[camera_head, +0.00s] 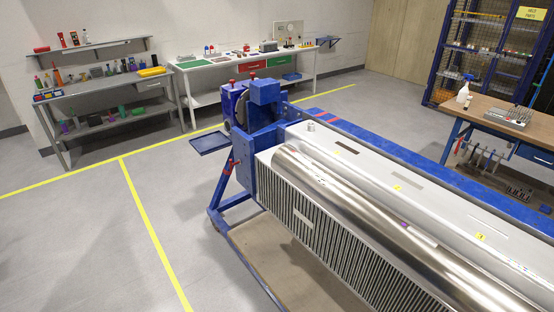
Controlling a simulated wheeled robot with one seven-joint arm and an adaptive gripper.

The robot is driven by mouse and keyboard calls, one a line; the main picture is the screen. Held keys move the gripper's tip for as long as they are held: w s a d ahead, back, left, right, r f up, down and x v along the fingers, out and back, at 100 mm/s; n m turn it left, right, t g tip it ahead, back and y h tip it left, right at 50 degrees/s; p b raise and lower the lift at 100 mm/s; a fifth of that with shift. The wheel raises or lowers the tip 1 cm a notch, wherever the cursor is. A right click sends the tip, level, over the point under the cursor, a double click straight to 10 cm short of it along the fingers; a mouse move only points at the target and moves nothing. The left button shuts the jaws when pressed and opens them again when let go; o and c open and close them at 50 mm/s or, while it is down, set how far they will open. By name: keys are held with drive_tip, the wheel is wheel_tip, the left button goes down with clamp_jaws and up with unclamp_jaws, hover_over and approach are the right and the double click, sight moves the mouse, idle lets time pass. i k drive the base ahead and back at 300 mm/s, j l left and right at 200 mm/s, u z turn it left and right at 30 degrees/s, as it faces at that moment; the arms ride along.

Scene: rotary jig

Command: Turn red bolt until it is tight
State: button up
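The blue rotary jig (266,150) stands in the middle of the view and holds a long silver and white workpiece (330,190). Two small red parts, which look like red bolts, sit at the top of the jig's end: one at the left (232,82) and one at the right (252,74). Another red part (236,162) shows on the jig's left leg. I cannot tell which is the bolt meant or how tight any of them is. My gripper is not in view.
A small blue tray (210,142) sticks out left of the jig. Grey shelving (105,85) and a white workbench (190,70) line the back wall. A wooden-topped bench (480,117) and a blue cabinet (433,85) stand at right. The floor at left, with yellow lines, is clear.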

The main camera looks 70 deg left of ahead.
sight(231, 164)
drive_tip(key=u, duration=2.8)
drive_tip(key=i+j, duration=0.1)
drive_tip(key=i, duration=0.35)
drive_tip(key=i+j+z, duration=0.1)
drive_tip(key=i, duration=0.4)
drive_tip(key=i+j, duration=0.15)
drive_tip(key=i, duration=0.3)
drive_tip(key=i+j+z, duration=0.1)
drive_tip(key=i, duration=0.35)
drive_tip(key=i+j, duration=0.2)
drive_tip(key=i, duration=0.25)
drive_tip(key=i+j+z, duration=0.1)
drive_tip(key=i, duration=0.35)
drive_tip(key=j, duration=0.1)
